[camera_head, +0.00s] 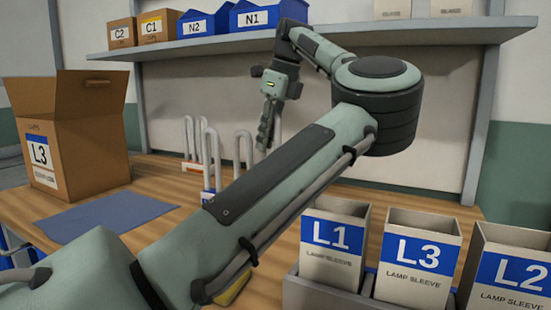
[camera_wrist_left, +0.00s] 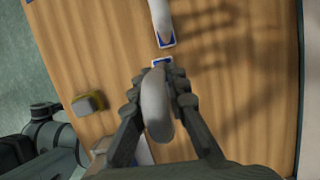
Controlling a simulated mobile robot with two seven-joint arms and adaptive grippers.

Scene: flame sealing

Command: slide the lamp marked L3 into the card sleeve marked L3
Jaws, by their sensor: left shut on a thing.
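The L3 card sleeve (camera_head: 411,276) stands upright and open-topped between the L1 sleeve (camera_head: 331,262) and the L2 sleeve (camera_head: 512,295) in a grey holder (camera_head: 325,295), at the front right. Several white U-shaped lamps (camera_head: 211,155) stand on the table behind my left arm. My left gripper (camera_head: 265,138) points down among them. In the left wrist view, my left gripper (camera_wrist_left: 157,92) is shut on a white lamp (camera_wrist_left: 157,115) with a blue-marked base. The held lamp's number cannot be read. My right gripper is not in view.
An open carton marked L3 (camera_head: 85,130) stands at the left beside a blue mat (camera_head: 105,213). Another lamp (camera_wrist_left: 162,18) stands close to the held one. A shelf (camera_head: 150,52) with bins runs above. A yellow-grey block (camera_wrist_left: 88,103) lies on the table.

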